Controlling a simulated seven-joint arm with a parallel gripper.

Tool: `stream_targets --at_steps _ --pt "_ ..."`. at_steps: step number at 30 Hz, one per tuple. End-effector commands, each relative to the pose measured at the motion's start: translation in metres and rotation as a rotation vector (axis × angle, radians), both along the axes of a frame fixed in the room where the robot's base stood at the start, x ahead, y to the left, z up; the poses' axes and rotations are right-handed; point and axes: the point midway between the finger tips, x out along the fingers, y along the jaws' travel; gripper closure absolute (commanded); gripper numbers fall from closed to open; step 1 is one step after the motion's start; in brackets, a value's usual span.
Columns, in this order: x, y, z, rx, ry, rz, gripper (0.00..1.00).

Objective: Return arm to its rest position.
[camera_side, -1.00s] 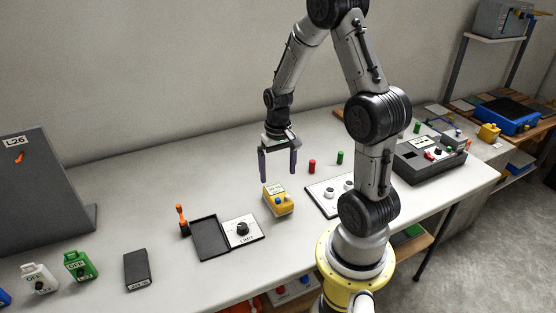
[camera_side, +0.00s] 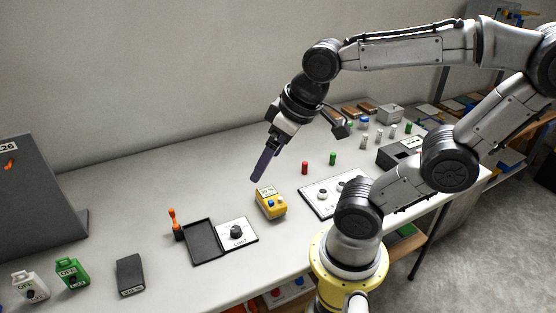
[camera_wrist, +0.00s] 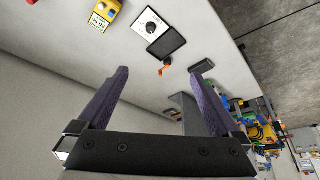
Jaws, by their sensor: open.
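My gripper (camera_side: 264,165) hangs tilted above the white table (camera_side: 120,225), its fingers pointing down and left in the side view. The fingers overlap in that view. In the wrist view my gripper (camera_wrist: 160,74) shows two purple fingers spread wide with nothing between them. The yellow meter (camera_side: 270,204) stands on the table below the fingertips, apart from them. It also shows at the top of the wrist view (camera_wrist: 105,13). My arm is bent, its upper links reaching to the right side of the side view.
A black tray with a white LIMIT dial plate (camera_side: 237,232) lies left of the meter, beside an orange-handled lever (camera_side: 175,224). Red (camera_side: 305,168) and green (camera_side: 333,159) cylinders stand behind. A white knob panel (camera_side: 318,198) lies right. A grey panel (camera_side: 35,195) stands far left.

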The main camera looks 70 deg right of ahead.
Motion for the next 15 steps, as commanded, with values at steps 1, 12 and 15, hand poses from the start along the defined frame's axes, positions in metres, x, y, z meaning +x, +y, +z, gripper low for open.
stream_targets --at_steps 1,12,15 --pt "-0.008 0.007 0.004 -0.005 -0.029 0.04 0.0" --pt "-0.023 0.016 0.006 -0.01 -0.064 0.101 0.0" --pt "-0.023 0.016 0.006 -0.01 -0.064 0.1 0.0"
